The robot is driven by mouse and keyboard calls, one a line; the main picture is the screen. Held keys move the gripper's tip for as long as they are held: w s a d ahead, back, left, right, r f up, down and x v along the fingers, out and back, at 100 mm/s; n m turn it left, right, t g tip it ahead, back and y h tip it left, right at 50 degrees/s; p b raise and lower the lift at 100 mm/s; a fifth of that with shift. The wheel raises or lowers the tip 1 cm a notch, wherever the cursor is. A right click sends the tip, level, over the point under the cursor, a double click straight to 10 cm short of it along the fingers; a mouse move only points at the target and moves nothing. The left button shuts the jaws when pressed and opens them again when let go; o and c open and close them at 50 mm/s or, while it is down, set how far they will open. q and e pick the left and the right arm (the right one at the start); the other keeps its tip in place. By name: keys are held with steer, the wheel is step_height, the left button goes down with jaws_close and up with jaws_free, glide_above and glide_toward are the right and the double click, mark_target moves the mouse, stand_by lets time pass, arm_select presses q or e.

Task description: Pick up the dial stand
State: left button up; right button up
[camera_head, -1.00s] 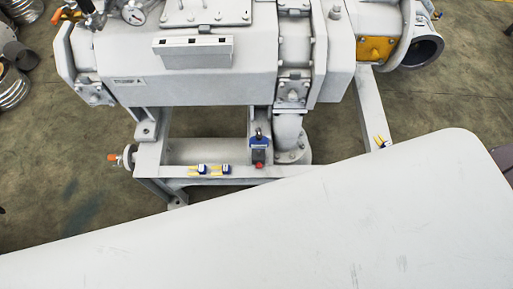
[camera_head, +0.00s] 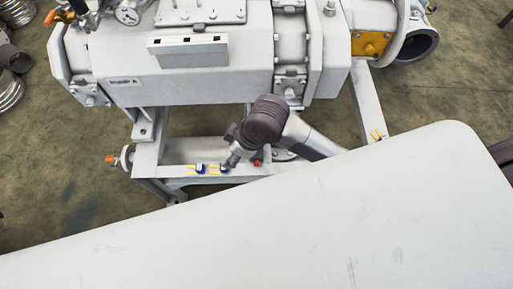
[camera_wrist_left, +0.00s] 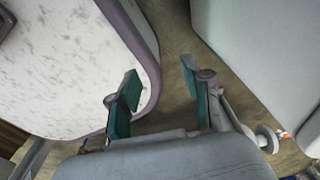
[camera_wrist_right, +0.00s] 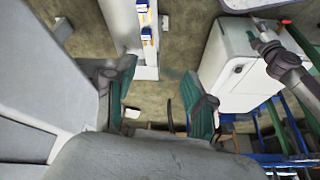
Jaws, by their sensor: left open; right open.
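A small upright blue-and-black device with a red part (camera_head: 257,163) at its foot, which looks like the dial stand, is on the machine's frame rail. Only the red part shows clearly in the head view; my right arm covers the rest. My right gripper (camera_head: 232,158) is over the rail, just left of that red part. In the right wrist view, its green-padded fingers (camera_wrist_right: 160,95) are apart with nothing between them. My left gripper (camera_wrist_left: 159,78) shows only in its wrist view, open and empty. The dial stand cannot be made out in either wrist view.
The large grey vacuum pump (camera_head: 190,80) stands behind. Another yellow piece (camera_head: 377,135) lies on the right rail.

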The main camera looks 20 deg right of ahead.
steer(key=w+d+n+h, duration=0.1)
steer(key=w+d, duration=0.2)
steer(key=w+d+f+n+g+h, duration=0.1)
steer(key=w+d, duration=0.1)
steer(key=d, duration=0.1)
steer(key=w+d+n+g+h, duration=0.1)
steer(key=w+d, duration=0.2)
steer(key=shift+w+d+f+h, duration=0.15)
steer(key=shift+w+h, duration=0.15)
steer(key=shift+h, duration=0.1)
steer(key=shift+w+d+f, duration=0.1)
steer(key=shift+d, duration=0.2)
step_height(320, 180, down, 8)
steer(key=shift+a+r+b, duration=0.1)
steer(key=shift+b, duration=0.2)
steer(key=f, duration=0.5)
steer(key=shift+w+a+f, duration=0.2)
steer(key=shift+w+f, duration=0.05)
steer(key=shift+f, duration=0.15)
jaws_close()
